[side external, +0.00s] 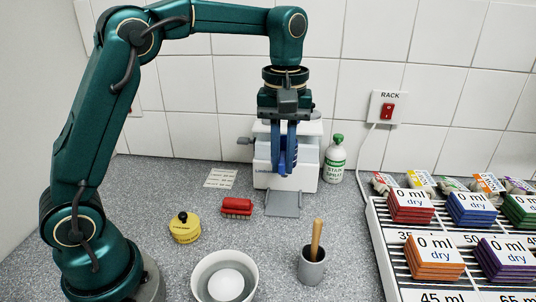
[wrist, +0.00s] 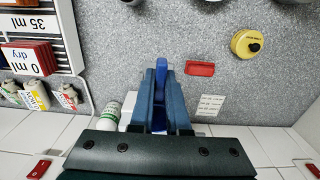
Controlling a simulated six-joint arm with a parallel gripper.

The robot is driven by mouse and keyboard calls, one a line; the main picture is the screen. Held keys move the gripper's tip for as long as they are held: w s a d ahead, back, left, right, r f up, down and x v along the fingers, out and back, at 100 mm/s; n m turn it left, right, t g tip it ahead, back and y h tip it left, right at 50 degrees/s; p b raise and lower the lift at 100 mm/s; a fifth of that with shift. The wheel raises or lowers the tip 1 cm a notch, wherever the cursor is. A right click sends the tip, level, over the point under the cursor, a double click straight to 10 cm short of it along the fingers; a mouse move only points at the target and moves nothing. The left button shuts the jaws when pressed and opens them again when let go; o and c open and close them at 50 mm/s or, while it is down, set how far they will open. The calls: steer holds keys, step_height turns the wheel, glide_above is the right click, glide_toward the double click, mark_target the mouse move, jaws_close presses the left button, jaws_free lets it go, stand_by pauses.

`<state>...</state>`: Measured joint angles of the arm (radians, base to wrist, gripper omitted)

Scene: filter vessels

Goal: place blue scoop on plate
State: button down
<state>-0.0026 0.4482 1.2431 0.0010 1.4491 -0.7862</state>
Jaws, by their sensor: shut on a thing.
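My gripper (side external: 284,168) points down in front of the white machine, above the counter. It is shut on the blue scoop (side external: 290,153), which hangs upright between the fingers. In the wrist view the scoop (wrist: 160,78) shows between my gripper's fingers (wrist: 159,75). A flat grey plate (side external: 284,205) lies at the foot of the white machine (side external: 305,176), below my gripper and apart from the scoop. In the wrist view my gripper hides most of the machine, and I cannot make out the plate.
A red brush (side external: 237,207), a yellow weight-like pot (side external: 184,230), a white bowl (side external: 202,282) and a grey cup with a wooden pestle (side external: 312,268) stand nearby. A green-white bottle (side external: 335,160) is right of the machine. A rack (side external: 385,250) with coloured blocks fills the right.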

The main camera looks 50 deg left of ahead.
step_height(320, 180, down, 13)
steer(key=shift+r, duration=0.15)
steer(key=shift+w+a+r, duration=0.15)
steer(key=shift+w+a, duration=0.25)
steer(key=shift+w, duration=0.05)
steer(key=shift+w+a+f, duration=0.25)
steer(key=shift+w+a, duration=0.25)
steer(key=shift+w+a+f, duration=0.25)
steer(key=shift+w+a, duration=0.2)
steer(key=shift+a, duration=0.05)
steer(key=shift+f, duration=0.1)
steer(key=shift+f, duration=0.15)
steer(key=c, duration=0.9)
jaws_free()
